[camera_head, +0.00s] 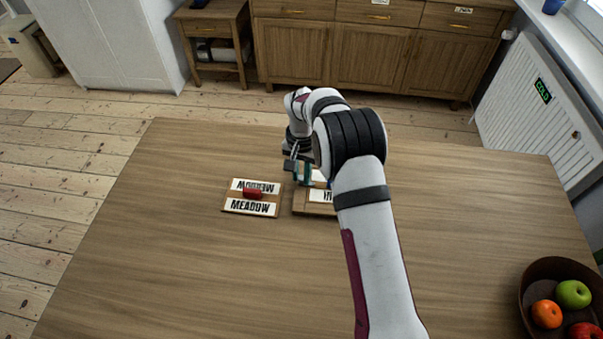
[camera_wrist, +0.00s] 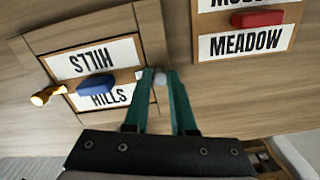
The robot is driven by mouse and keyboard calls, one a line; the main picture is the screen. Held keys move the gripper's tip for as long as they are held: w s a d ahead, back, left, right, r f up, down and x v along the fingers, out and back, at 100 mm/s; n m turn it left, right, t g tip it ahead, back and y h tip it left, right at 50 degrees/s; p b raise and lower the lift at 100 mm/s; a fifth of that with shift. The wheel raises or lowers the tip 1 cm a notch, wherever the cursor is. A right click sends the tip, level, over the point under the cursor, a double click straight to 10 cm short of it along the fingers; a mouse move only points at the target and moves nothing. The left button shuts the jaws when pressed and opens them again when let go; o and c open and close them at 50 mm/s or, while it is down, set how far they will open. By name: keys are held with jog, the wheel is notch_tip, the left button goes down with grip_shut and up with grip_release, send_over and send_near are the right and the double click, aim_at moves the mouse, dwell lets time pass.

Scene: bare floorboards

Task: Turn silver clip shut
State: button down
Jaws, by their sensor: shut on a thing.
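The silver clip (camera_wrist: 160,77) shows as a small grey piece between my teal fingertips, at the right edge of the HILLS frame (camera_wrist: 92,30) in the wrist view. My gripper (camera_wrist: 159,74) is shut on it; the fingers hide much of the clip, so I cannot tell its angle. A gold clip (camera_wrist: 47,95) sits at the frame's left edge. A blue block (camera_wrist: 96,86) lies on the card between two HILLS labels. In the head view my gripper (camera_head: 300,176) is over the frame (camera_head: 313,208), which my arm partly covers.
A MEADOW board (camera_head: 252,197) with a red block (camera_head: 253,193) lies just left of the frame. It also shows in the wrist view (camera_wrist: 245,43). A fruit bowl (camera_head: 533,275) stands at the table's right front. The wooden table (camera_head: 180,270) is otherwise clear.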

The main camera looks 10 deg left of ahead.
aim_at(301, 177)
jog(key=c, duration=0.7)
grip_release()
jog(key=shift+c, duration=0.2)
notch_tip(301, 177, up, 16)
jog(key=shift+f, duration=0.1)
